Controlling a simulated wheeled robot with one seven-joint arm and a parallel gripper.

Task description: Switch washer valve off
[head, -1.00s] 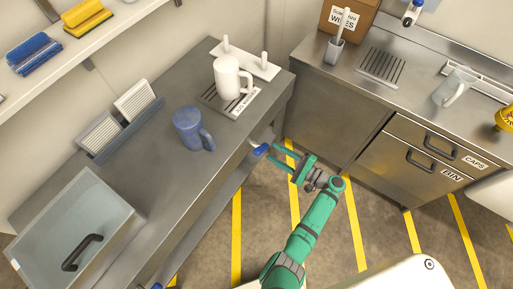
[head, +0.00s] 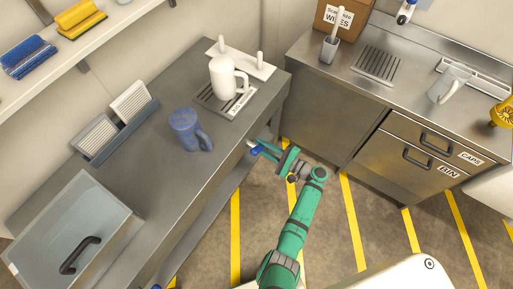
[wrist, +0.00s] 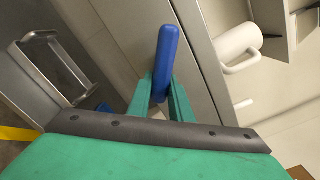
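A blue valve handle (head: 256,150) sticks out from the front edge of the left steel bench, below the white mug. No label on the valve is readable. In the wrist view the blue handle (wrist: 167,50) is a long rounded bar running up between my green fingertips. My gripper (head: 268,149) is at the handle, and in the wrist view its fingers (wrist: 162,85) close in on both sides of the bar and appear to touch it. The handle's lower end is partly hidden between the fingers.
The right counter holds a clear jug (head: 450,85). Striped floor (head: 330,215) is open between the benches.

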